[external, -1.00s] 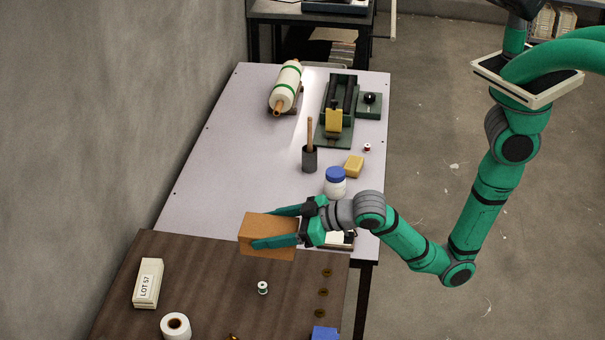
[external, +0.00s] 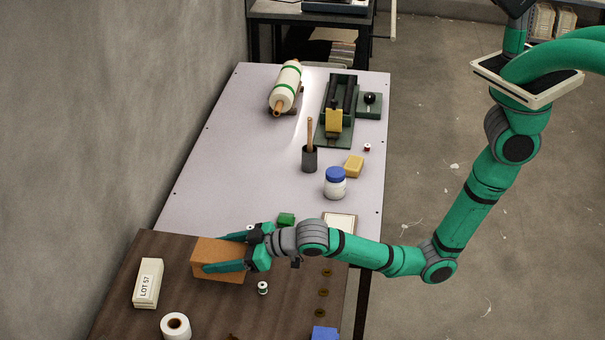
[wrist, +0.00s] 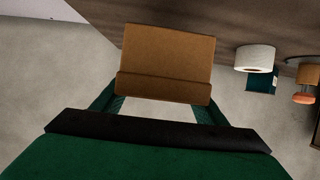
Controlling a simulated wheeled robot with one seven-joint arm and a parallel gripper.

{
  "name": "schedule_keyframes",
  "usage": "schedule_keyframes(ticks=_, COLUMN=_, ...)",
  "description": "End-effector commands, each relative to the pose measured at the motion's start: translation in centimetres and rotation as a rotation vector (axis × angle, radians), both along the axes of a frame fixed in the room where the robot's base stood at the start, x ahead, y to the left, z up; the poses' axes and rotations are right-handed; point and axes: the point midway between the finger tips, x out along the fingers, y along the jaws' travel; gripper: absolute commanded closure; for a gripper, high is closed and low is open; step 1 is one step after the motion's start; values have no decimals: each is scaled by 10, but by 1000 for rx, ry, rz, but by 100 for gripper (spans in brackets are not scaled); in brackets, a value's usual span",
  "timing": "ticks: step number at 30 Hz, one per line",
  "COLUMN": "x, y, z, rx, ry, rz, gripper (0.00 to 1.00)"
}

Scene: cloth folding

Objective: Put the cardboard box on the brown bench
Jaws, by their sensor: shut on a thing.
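The cardboard box (external: 207,253) is a plain brown block between the fingers of my gripper (external: 226,259). In the external view it appears over the back part of the brown bench (external: 115,305), right of the white LOT 57 box. Whether it touches the bench top is hard to tell. In the wrist view the cardboard box (wrist: 167,55) fills the space between the two green fingers (wrist: 160,105), which are shut on its sides. The brown bench (wrist: 225,18) shows behind it there.
On the bench are the LOT 57 box (external: 148,283), a white tape roll (external: 175,327), a small spool (external: 263,288) and several dark discs (external: 323,292). A blue item (external: 325,334) lies at the front. The pale table (external: 235,170) adjoins, with a blue-lidded jar (external: 335,183).

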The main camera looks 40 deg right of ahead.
Motion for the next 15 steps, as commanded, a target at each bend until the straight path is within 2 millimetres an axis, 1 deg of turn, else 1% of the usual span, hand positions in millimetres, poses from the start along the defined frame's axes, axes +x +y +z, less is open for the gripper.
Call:
schedule_keyframes(ticks=8, x=7, y=10, z=-13, rx=0, ry=-2, rz=-1, gripper=65)
schedule_keyframes(ticks=12, x=7, y=9, z=-33, rx=-1, ry=-1, rz=-1, gripper=65)
schedule_keyframes(ticks=15, x=7, y=10, z=-43, rx=0, ry=-1, rz=0, gripper=65)
